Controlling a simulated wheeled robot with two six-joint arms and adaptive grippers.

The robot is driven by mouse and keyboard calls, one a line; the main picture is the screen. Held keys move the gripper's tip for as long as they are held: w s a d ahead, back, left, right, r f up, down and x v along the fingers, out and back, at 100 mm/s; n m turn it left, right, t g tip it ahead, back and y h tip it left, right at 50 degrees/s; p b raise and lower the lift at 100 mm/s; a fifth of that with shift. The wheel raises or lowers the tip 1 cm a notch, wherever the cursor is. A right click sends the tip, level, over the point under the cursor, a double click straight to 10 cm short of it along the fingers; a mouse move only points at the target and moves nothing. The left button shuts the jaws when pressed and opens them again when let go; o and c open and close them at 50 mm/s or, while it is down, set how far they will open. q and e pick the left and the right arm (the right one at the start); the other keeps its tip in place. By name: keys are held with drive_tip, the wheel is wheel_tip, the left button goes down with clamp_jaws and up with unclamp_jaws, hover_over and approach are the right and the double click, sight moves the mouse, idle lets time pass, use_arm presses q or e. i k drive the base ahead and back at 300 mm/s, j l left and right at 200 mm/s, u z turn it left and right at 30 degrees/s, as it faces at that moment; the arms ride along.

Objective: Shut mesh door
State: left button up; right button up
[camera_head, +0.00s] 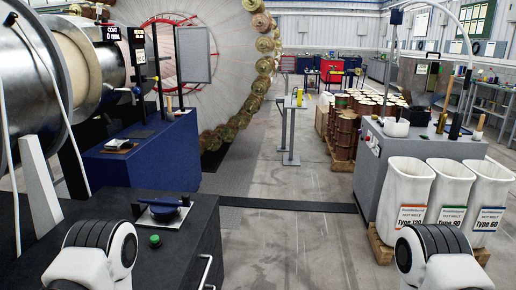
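A grey framed panel (194,55) stands upright in front of the big spool wheel (228,90); it looks like the mesh door, though the mesh is too fine to make out. It is mounted beside dark upright posts near the blue cabinet (150,165). I cannot tell how far it is swung open. Only white and black links of my two arms show at the bottom left and bottom right. Neither gripper is in view, and nothing of mine touches the panel.
White hot-melt bags (405,195) and a grey machine (370,165) stand right. Copper-coloured drums (343,135) stand behind. The floor (285,240) between is clear, crossed by a dark strip (290,205).

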sight(181, 57)
drive_tip(key=i+l, duration=0.25)
drive_tip(key=i, duration=0.2)
drive_tip(key=i+l+z, duration=0.1)
drive_tip(key=i+l, duration=0.2)
drive_tip(key=i, duration=0.15)
drive_tip(key=i+l, duration=0.25)
drive_tip(key=i, duration=0.2)
drive_tip(key=i+l, duration=0.25)
drive_tip(key=i, duration=0.25)
drive_tip(key=i+l+z, duration=0.1)
drive_tip(key=i, duration=0.35)
drive_tip(key=i+u, duration=0.1)
drive_tip(key=i, duration=2.9)
drive_tip(key=i+u, duration=0.35)
drive_tip(key=i, duration=0.15)
drive_tip(key=i+l+u, duration=0.7)
drive_tip(key=i, duration=0.2)
drive_tip(key=i+l+u, duration=0.15)
drive_tip(key=i+u, duration=0.3)
drive_tip(key=i+l+u, duration=0.2)
drive_tip(key=u, duration=0.25)
drive_tip(key=i+l+u, duration=0.25)
drive_tip(key=l+u, duration=0.2)
drive_tip(key=i+l+u, duration=0.2)
drive_tip(key=l+u, duration=0.25)
drive_tip(key=i+l+u, duration=0.1)
drive_tip(key=l+u, duration=0.35)
